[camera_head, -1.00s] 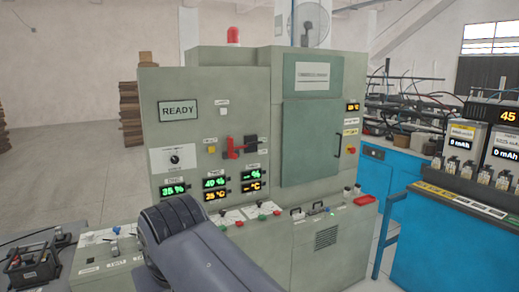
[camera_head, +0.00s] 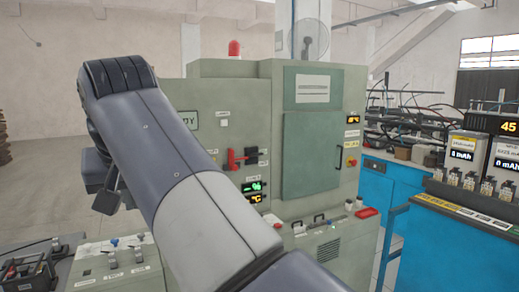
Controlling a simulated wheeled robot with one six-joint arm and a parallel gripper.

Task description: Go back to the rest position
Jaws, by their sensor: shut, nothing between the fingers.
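My arm (camera_head: 165,150) rises from the bottom right to a dark ribbed joint (camera_head: 120,75) at the upper left. Behind and below that joint a small dark part of my gripper (camera_head: 108,197) shows, partly hidden by my arm. It looks shut and holds nothing. It hangs in front of the left side of the grey-green machine, apart from the switches as far as I can tell.
A red-handled switch (camera_head: 240,157) and a closed cabinet door (camera_head: 310,155) are on the machine. A small panel with levers (camera_head: 115,262) stands at the lower left, beside a black box (camera_head: 28,272). A blue bench (camera_head: 450,250) with battery cells stands right. Floor shows left.

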